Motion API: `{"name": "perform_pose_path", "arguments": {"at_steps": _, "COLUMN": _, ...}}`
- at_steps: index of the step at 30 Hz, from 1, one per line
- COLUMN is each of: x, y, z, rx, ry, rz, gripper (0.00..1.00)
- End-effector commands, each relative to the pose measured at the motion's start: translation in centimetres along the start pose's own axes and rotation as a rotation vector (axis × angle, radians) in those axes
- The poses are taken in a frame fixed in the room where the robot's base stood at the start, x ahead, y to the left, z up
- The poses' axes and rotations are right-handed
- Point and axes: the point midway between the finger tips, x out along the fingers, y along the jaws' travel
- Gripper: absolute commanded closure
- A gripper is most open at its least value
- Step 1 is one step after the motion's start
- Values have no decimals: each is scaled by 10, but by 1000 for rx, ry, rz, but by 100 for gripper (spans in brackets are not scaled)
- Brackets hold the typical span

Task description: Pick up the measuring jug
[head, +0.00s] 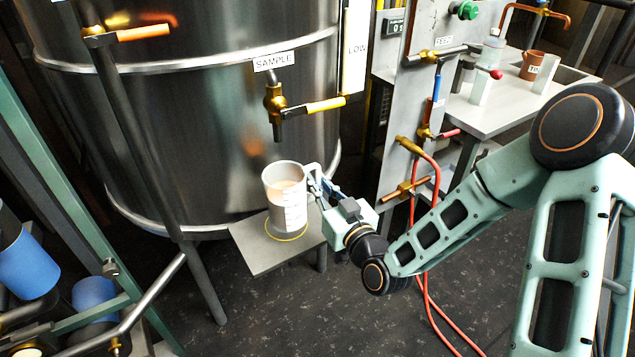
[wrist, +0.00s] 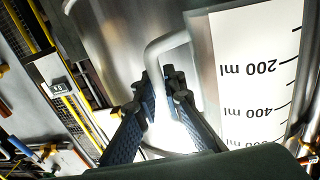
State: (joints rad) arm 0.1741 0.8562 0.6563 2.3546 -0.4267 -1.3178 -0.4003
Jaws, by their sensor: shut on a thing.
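The measuring jug (head: 284,196) is a pale, translucent vessel with a printed scale and a pinkish-beige liquid inside. It is upright at the small grey shelf (head: 255,250), over a yellow ring. I cannot tell whether its base touches the shelf. My gripper (head: 318,184) is at the jug's right side, shut on its handle. In the wrist view my dark blue fingers (wrist: 164,95) close around the lower part of the grey handle (wrist: 165,42). The jug's white scale panel (wrist: 258,75) shows upside down at the right.
The SAMPLE valve (head: 273,103) with its yellow lever hangs above the jug from the big steel tank (head: 200,120). A red hose (head: 425,240) runs down behind my arm. A side table (head: 485,118) at the right holds a brown mug (head: 531,65) and pale containers.

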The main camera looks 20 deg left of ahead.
Motion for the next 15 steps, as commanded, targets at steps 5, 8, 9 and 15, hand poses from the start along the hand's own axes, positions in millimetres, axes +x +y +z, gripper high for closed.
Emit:
{"name": "perform_pose_path", "arguments": {"at_steps": 5, "x": -14, "y": -7, "z": -23, "rx": -2, "ry": 4, "rz": -1, "gripper": 100}}
{"name": "perform_pose_path", "arguments": {"at_steps": 8, "x": -22, "y": -11, "z": -33, "rx": -2, "ry": 4, "rz": 0, "gripper": 100}}
{"name": "perform_pose_path", "arguments": {"at_steps": 9, "x": -25, "y": -12, "z": -38, "rx": -2, "ry": 5, "rz": 0, "gripper": 100}}
{"name": "perform_pose_path", "arguments": {"at_steps": 15, "x": -46, "y": -24, "z": -48, "rx": -1, "ry": 4, "rz": -1, "gripper": 100}}
